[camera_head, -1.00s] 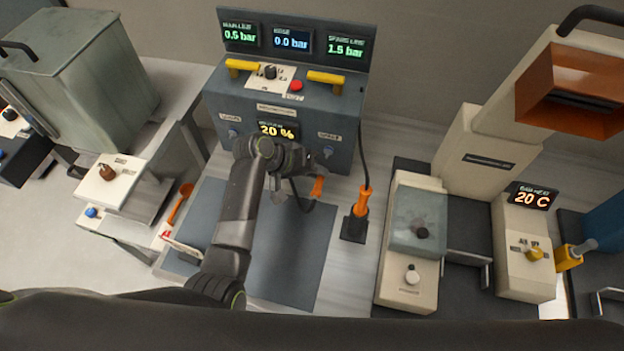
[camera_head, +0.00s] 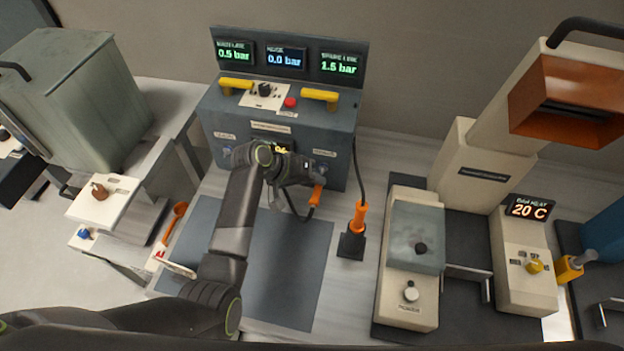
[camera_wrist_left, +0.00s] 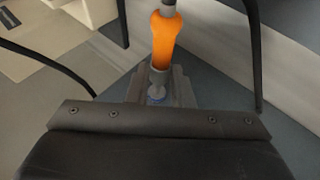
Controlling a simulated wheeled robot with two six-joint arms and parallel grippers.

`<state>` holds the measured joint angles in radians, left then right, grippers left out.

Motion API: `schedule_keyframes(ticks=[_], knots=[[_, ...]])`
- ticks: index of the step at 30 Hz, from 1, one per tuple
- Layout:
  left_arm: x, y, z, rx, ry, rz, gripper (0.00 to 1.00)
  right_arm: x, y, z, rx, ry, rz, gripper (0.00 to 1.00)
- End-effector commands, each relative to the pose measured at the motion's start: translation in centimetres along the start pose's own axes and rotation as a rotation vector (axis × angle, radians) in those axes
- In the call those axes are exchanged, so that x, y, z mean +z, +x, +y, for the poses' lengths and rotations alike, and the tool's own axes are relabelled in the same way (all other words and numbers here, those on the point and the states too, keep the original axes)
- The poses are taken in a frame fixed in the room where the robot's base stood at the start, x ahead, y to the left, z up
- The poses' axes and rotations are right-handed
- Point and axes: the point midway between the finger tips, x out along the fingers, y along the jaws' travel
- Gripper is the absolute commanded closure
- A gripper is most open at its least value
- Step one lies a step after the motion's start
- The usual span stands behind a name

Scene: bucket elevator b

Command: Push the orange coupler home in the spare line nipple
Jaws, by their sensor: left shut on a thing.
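An orange coupler (camera_head: 318,194) with a dark hose looping below it is at my left gripper (camera_head: 309,178), in front of the lower right of the blue-grey cabinet. In the left wrist view the orange coupler (camera_wrist_left: 162,42) stands with its grey metal end at the fingertips (camera_wrist_left: 160,85). The left gripper is shut on it. A small blue-tinted part shows just below that end; I cannot tell whether it is the spare line nipple or whether the two touch. In the head view my gripper partly covers the cabinet's lower front and its ports. My right gripper is out of view.
A second orange handle (camera_head: 359,216) stands upright in a black holder (camera_head: 351,245) to the right, with a cable up to the cabinet (camera_head: 280,120). The spare line display (camera_head: 340,64) reads 1.5 bar. A cream machine (camera_head: 405,312) stands farther right. The blue-grey mat (camera_head: 300,270) is bare.

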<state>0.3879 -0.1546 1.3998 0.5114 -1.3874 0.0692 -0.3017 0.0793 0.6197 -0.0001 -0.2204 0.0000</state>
Motion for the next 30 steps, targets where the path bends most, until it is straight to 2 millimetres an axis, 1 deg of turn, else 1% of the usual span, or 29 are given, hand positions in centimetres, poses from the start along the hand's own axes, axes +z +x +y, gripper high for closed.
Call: schedule_keyframes(ticks=[9, 23, 30], knots=[[0.0, -0.1, 0.1, 0.001, 0.0, 0.001, 1.0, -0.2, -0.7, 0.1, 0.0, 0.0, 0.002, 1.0], [0.0, 0.0, 0.0, 0.001, 0.0, 0.0, 1.0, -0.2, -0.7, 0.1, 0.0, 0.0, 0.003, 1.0], [0.0, -0.1, 0.1, 0.0, 0.0, 0.0, 1.0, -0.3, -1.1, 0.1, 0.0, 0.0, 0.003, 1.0]])
